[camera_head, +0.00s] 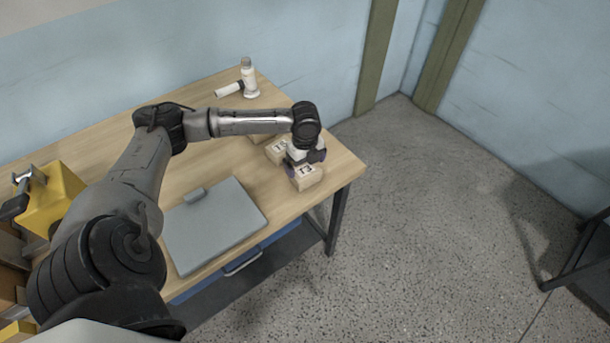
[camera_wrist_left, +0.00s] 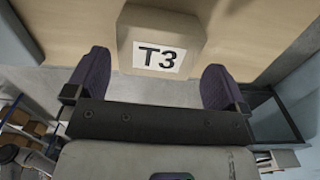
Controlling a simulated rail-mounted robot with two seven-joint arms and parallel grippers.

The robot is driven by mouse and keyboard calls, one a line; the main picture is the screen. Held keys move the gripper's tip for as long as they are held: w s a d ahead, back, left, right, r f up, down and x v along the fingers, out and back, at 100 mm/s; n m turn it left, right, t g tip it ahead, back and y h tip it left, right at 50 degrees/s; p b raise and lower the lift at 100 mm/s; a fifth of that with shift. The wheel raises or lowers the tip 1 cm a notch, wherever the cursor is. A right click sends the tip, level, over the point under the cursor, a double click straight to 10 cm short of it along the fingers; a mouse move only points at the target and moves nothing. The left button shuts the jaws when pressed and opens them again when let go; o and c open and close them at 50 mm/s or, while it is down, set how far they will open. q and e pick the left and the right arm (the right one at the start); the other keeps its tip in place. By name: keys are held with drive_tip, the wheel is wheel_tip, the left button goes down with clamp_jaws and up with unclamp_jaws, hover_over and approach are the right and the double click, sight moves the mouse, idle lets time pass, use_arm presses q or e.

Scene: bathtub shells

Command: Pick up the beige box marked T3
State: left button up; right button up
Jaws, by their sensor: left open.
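The beige box marked T3 (camera_head: 307,177) stands near the right end of the wooden table in the head view. In the left wrist view the T3 box (camera_wrist_left: 161,40) is at the top middle, its label facing the camera. My left gripper (camera_head: 300,167) is at the box, partly covering it in the head view. In the wrist view the purple fingers of the left gripper (camera_wrist_left: 157,80) are spread wide, with the box centred ahead of the gap between them. Whether the fingers touch the box cannot be told. My right gripper is not in view.
Another beige labelled box (camera_head: 277,149) stands close behind the T3 box, partly hidden by my arm. A grey clipboard-like panel (camera_head: 215,225) lies on the table (camera_head: 345,167). A yellow object (camera_head: 50,195) is at the left.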

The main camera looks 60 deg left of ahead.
sight(305, 170)
use_arm(q)
wheel_tip(305, 170, down, 4)
drive_tip(key=shift+s+d+r+b, duration=0.1)
drive_tip(key=shift+b, duration=0.3)
drive_tip(key=c, duration=0.8)
